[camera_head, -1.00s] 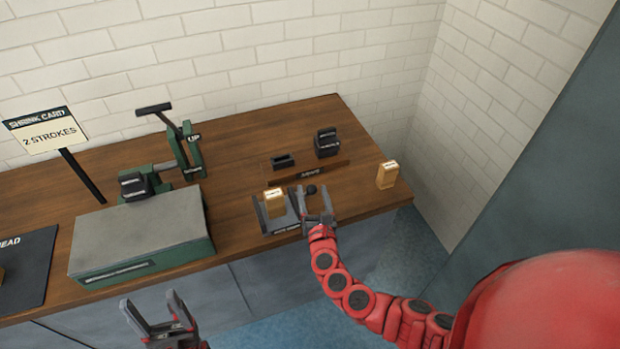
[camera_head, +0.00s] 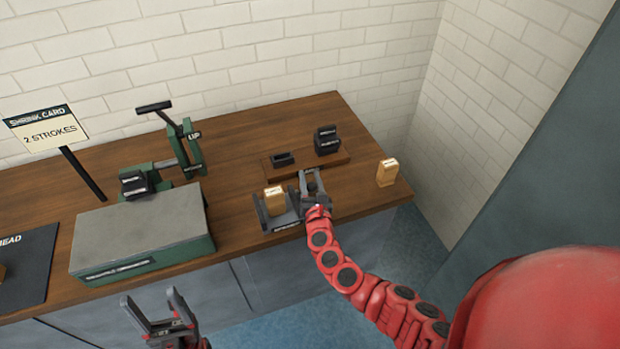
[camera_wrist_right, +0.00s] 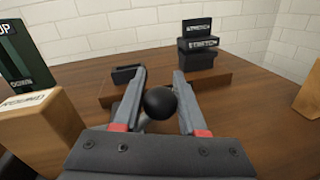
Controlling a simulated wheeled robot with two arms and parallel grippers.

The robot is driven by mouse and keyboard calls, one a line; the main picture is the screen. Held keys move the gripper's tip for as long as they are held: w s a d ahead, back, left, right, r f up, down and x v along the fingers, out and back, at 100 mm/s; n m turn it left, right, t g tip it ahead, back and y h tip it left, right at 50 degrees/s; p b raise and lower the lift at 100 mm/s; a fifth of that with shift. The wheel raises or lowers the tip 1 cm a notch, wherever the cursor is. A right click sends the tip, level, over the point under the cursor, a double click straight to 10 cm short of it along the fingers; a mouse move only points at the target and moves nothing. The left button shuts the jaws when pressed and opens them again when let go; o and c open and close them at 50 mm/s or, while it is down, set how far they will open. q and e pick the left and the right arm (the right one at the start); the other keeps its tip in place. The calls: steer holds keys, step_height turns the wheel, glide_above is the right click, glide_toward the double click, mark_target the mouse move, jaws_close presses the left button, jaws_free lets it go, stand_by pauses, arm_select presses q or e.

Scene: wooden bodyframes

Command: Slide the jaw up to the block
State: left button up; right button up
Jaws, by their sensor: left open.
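A small grey vise-like fixture (camera_head: 282,222) sits at the bench's front edge with a light wooden block (camera_head: 274,201) upright in it. The block also shows at the left of the right wrist view (camera_wrist_right: 38,125). My right gripper (camera_head: 311,176) is at the fixture's right side, over the jaw, which it largely hides. In the right wrist view a round black knob (camera_wrist_right: 160,103) lies between its fingers (camera_wrist_right: 160,74), with little room either side; I cannot tell whether they grip it. My left gripper (camera_head: 148,300) is open and empty in front of the bench.
A green press (camera_head: 165,165) and grey-topped green box (camera_head: 140,235) stand left. A wooden board (camera_head: 306,165) with black pieces lies behind my right gripper. Another wooden block (camera_head: 387,172) stands at the right. A card (camera_head: 45,128) reads "2 STROKES".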

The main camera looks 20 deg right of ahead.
jaws_close()
stand_by(1.0)
